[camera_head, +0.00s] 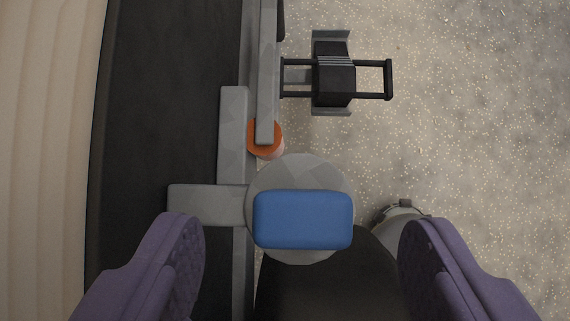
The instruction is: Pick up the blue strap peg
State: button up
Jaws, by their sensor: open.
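A blue block-shaped piece with rounded corners (302,220), which I take to be the blue strap peg, lies on a round grey disc (298,170). My gripper (302,250) is open, with one purple finger at the lower left and one at the lower right. The blue piece is between the two fingers in the picture, slightly ahead of their tips, and neither finger touches it. Its underside is hidden, and I cannot tell how far below the fingers it is.
Grey bars (235,135) run along a dark surface (165,110) at left. An orange-topped cylinder (258,137) stands beyond the disc. A black framed object (335,85) is on the speckled floor (480,130). A round pale item (398,212) is partly hidden by the right finger.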

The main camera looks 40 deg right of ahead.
aim_at(304, 225)
jog(key=b+x, duration=0.2)
jog(key=x, duration=0.2)
jog(key=shift+f, duration=0.15)
jog(key=c, duration=1.1)
jog(key=shift+s, duration=0.1)
jog(key=shift+r, duration=0.25)
